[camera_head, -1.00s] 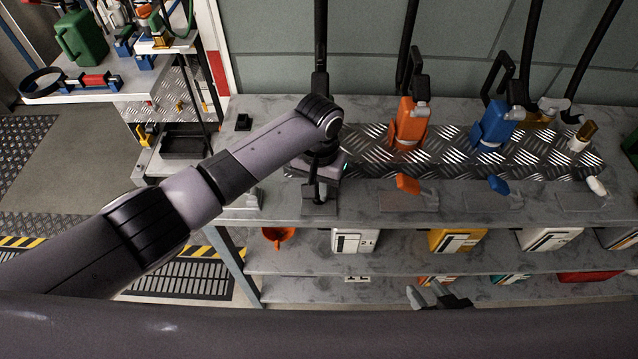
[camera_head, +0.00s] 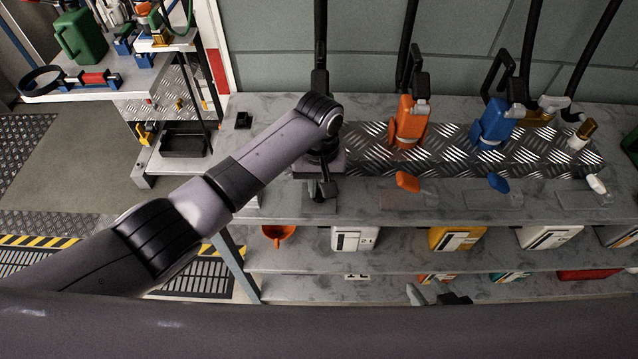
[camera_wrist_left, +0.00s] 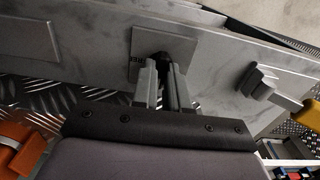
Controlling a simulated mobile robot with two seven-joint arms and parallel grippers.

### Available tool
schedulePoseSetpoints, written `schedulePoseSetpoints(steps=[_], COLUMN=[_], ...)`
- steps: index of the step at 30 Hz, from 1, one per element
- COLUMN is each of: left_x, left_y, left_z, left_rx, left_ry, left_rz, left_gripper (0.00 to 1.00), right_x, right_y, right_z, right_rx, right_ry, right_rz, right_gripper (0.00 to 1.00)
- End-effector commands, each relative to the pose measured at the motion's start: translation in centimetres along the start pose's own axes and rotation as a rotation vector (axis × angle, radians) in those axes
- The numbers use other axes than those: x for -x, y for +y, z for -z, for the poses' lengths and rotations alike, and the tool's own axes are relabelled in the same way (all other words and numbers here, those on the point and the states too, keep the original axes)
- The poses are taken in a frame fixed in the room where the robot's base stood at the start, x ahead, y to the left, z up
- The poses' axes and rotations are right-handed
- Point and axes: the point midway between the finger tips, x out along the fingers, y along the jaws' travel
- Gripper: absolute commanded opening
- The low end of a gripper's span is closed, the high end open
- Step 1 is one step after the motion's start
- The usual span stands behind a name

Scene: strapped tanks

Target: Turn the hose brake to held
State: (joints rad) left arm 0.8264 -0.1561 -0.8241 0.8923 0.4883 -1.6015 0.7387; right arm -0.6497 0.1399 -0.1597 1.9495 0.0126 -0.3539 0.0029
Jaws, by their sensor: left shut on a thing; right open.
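My left gripper (camera_head: 327,188) reaches down to the front edge of the bench. In the left wrist view my left gripper (camera_wrist_left: 164,82) has its two fingers closed around a small dark handle (camera_wrist_left: 162,59), apparently the hose brake. The handle stands on a grey plate (camera_wrist_left: 180,44); the fingers hide most of it. A short printed word beside the handle is partly covered, and I cannot tell the setting. My right gripper (camera_head: 438,297) shows only in part at the bottom of the head view, apart from the bench things and holding nothing visible.
Orange (camera_head: 407,181), blue (camera_head: 499,183) and white (camera_head: 596,184) handles line the bench front to the right. Behind stand an orange nozzle (camera_head: 408,125) and a blue nozzle (camera_head: 492,124) with black hoses. Boxes and an orange funnel (camera_head: 278,233) sit on the shelf below.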

Motion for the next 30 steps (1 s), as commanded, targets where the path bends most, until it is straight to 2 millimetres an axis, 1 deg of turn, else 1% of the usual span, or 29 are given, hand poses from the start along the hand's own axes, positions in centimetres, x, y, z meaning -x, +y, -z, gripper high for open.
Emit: schedulePoseSetpoints(steps=[4,5,6,7,16,19,23,27,30], left_x=[0.2,0.2,0.2,0.1,0.1,0.7,2.3,4.8,6.2], left_y=[0.0,0.0,0.0,0.0,0.0,0.0,0.0,0.0,0.0], left_z=[0.2,0.2,0.2,0.2,0.1,0.1,0.1,0.2,0.2], left_rx=[0.004,0.004,0.004,0.003,0.001,0.001,0.0,0.002,0.003], left_ry=[0.005,0.005,0.005,0.005,0.003,0.005,0.005,0.007,0.006], left_rz=[-0.001,-0.001,-0.001,-0.001,-0.001,-0.003,-0.002,-0.003,-0.002], left_gripper=[0.0,0.17,0.3,0.39,0.39,0.39,0.39,0.39,0.39], right_x=[0.0,0.0,0.0,0.0,0.0,-0.1,-0.2,-0.1,-0.1], right_y=[0.0,0.0,0.0,0.0,0.0,0.0,0.0,0.0,0.0], right_z=[0.0,0.0,0.0,0.0,0.0,-0.1,-0.2,-0.2,-0.2], right_rx=[0.0,0.0,0.0,0.0,0.0,0.0,0.0,0.0,0.0], right_ry=[0.0,0.0,0.0,0.0,0.0,0.0,-0.001,-0.001,-0.001], right_rz=[0.0,0.0,0.0,0.0,-0.001,-0.001,-0.001,-0.001,-0.001], right_gripper=[0.43,0.43,0.43,0.43,0.43,0.43,0.43,0.43,0.43])
